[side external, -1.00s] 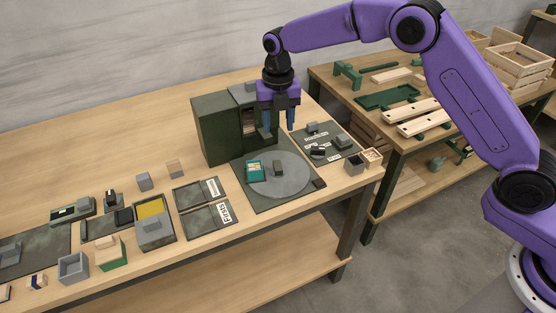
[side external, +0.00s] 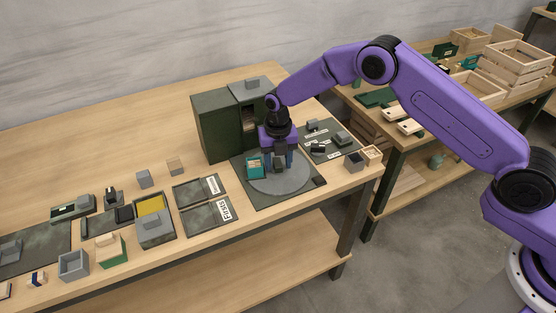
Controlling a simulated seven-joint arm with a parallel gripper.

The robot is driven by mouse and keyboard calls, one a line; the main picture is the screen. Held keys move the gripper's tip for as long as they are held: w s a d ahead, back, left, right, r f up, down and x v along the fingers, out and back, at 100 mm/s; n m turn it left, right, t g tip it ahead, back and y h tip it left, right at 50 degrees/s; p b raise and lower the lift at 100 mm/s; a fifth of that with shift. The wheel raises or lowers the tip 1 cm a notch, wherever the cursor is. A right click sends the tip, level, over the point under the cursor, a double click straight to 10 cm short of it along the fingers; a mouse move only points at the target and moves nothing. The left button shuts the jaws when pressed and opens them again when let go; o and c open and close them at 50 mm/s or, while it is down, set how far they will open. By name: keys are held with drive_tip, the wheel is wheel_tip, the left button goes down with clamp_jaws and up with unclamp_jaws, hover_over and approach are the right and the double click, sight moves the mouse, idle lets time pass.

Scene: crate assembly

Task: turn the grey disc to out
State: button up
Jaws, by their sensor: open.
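The grey disc (side external: 300,184) lies flat on a dark green square plate (side external: 262,199) near the right end of the table. A teal box (side external: 255,166) sits on the left part of the disc. A small dark grey block on the disc is largely hidden by my gripper. My gripper (side external: 279,165) is open and points down low over the disc, just right of the teal box. I cannot tell whether its fingers touch the block.
A dark green cabinet (side external: 214,129) stands behind the disc. A dark mat (side external: 333,151) with small grey parts lies to the right, with small boxes (side external: 355,161) beside it. Labelled trays (side external: 208,215) lie to the left. The back left of the table is clear.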

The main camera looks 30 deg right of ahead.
sight(279, 164)
clamp_jaws()
drive_tip(key=shift+d+n, duration=0.1)
drive_tip(key=shift+n, duration=1.5)
unclamp_jaws()
wheel_tip(279, 164, up, 18)
drive_tip(key=shift+f, duration=0.25)
drive_tip(key=shift+s, duration=0.1)
